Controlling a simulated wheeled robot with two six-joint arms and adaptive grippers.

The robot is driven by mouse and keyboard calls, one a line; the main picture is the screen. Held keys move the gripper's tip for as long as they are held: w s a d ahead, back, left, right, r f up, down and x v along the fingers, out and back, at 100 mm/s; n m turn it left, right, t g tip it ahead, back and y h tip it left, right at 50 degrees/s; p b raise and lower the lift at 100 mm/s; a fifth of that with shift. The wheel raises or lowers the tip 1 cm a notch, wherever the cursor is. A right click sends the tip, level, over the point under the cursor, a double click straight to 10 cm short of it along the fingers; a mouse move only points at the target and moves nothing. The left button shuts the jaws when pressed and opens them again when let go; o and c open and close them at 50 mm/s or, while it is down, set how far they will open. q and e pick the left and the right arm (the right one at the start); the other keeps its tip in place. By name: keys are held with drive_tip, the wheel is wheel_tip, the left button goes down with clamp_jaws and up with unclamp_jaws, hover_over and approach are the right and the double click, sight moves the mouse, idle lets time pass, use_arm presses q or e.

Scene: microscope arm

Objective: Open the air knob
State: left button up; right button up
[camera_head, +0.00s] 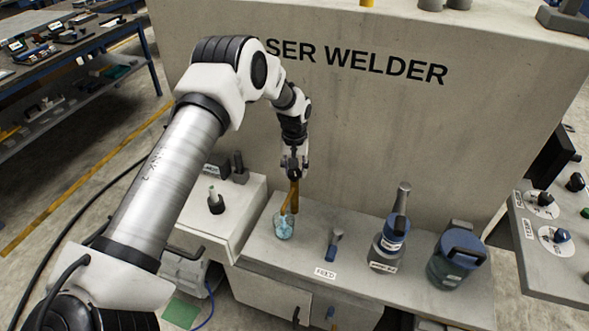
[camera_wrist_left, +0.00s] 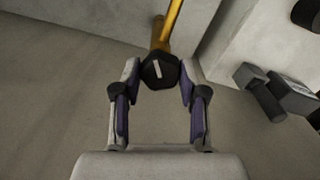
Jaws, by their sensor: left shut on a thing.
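The air knob (camera_wrist_left: 160,70) is a dark, faceted knob with a white line on its face, at the end of a yellow pipe (camera_wrist_left: 172,22) in the left wrist view. My left gripper (camera_wrist_left: 159,76) is shut on the knob, with one finger on each side of it. In the head view my left gripper (camera_head: 294,172) is at the top of the yellow pipe (camera_head: 292,197), in front of the grey welder wall. My right gripper does not show.
A clear cup with blue contents (camera_head: 284,228) stands just below the pipe on the grey counter. A small blue-handled lever (camera_head: 333,243), a grey bottle (camera_head: 388,248) and a blue-lidded container (camera_head: 456,258) stand to the right. The LASER WELDER wall (camera_head: 430,120) rises behind.

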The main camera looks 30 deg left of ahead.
sight(295, 172)
use_arm(q)
drive_tip(key=o, duration=1.1)
drive_tip(key=shift+s+f, duration=0.15)
drive_tip(key=shift+o, duration=0.2)
drive_tip(key=shift+r, duration=0.35)
wheel_tip(295, 172, up, 11)
drive_tip(key=shift+r, duration=0.2)
